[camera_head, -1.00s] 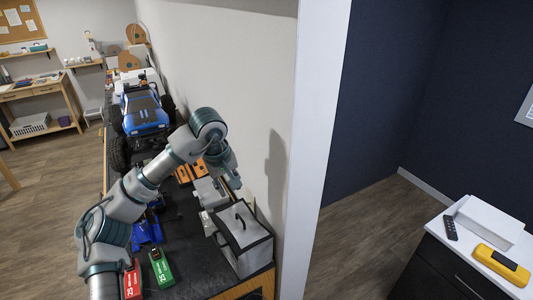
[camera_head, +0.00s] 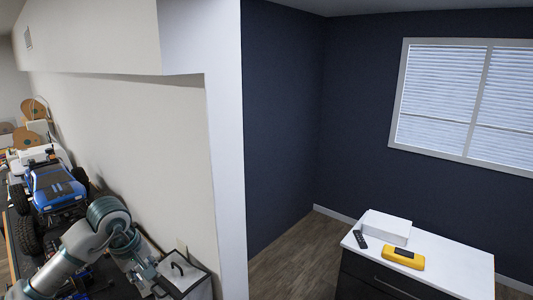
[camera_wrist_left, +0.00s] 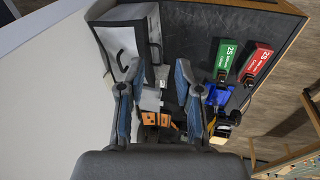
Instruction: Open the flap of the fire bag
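The fire bag is a grey-white box with black edging (camera_head: 192,284) and a dark handle on top. It stands by the wall at the bottom of the head view, partly cut off. The wrist view shows it at upper left (camera_wrist_left: 120,38), with its top looking closed. My left gripper (camera_wrist_left: 158,68) is open, with two spread blue-grey fingers and nothing gripped. The left finger overlaps the bag's edge in the picture; I cannot tell whether it touches. In the head view this gripper (camera_head: 146,278) is beside the bag. My right gripper is not in view.
The wall (camera_head: 130,150) runs close beside the bag. A blue crawler (camera_head: 55,190) stands farther back on the bench. Green (camera_wrist_left: 228,57) and red (camera_wrist_left: 256,64) packs lie on the dark mat.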

